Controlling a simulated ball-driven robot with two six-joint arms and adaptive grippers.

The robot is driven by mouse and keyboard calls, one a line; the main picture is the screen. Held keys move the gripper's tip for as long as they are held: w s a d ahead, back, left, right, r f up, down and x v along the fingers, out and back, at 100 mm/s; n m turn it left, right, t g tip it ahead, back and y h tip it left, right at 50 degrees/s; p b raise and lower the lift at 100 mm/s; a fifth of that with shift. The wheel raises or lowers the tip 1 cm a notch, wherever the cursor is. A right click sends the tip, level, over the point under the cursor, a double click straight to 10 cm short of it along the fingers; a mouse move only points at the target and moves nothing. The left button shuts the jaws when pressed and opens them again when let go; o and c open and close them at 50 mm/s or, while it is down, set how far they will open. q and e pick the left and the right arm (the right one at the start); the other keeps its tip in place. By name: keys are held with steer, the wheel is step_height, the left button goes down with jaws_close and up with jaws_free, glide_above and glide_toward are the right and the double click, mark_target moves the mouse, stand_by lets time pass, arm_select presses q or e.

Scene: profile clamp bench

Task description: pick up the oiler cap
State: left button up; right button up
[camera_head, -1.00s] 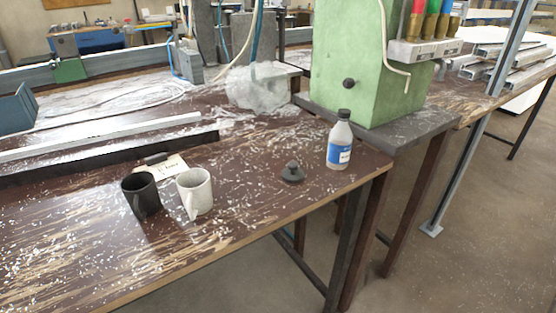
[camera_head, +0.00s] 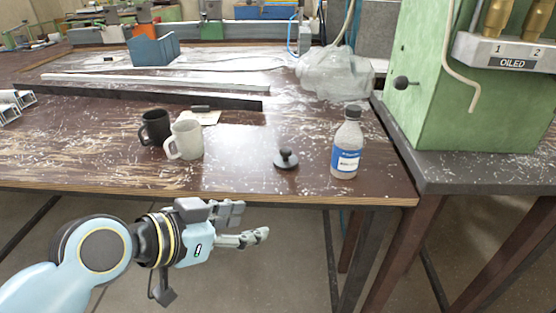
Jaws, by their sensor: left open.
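The oiler cap (camera_head: 286,159) is a small dark disc with a round knob on top. It sits on the brown bench top near the front edge, between the pale mug and the bottle. My left gripper (camera_head: 256,223) is in front of the bench edge, below and to the left of the cap in the picture. Its fingers point right, are open and hold nothing. It is apart from the cap. My right gripper is out of view.
A clear bottle with a blue label (camera_head: 346,146) stands right of the cap. A pale mug (camera_head: 186,140) and a black mug (camera_head: 155,128) stand to its left. A green machine (camera_head: 440,90) is at the right. The bench's front edge (camera_head: 330,200) lies above my left gripper in the picture.

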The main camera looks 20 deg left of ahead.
arm_select(q)
step_height(320, 180, up, 4)
steer(key=w+d+f+t, duration=0.1)
steer(key=w, duration=0.1)
steer(key=t, duration=0.4)
glide_toward(283, 152)
steer(key=d, duration=0.1)
steer(key=shift+n, duration=0.5)
steer(key=x, duration=0.5)
steer(key=shift+w+a+r, duration=0.1)
steer(key=shift+a+r, duration=0.05)
steer(key=shift+r, duration=0.15)
steer(key=x, duration=0.6)
steer(key=shift+a+f+p, duration=0.3)
steer(key=shift+p, duration=0.1)
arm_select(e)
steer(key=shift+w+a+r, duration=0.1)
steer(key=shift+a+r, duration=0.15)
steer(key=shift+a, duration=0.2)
arm_select(q)
jaws_close()
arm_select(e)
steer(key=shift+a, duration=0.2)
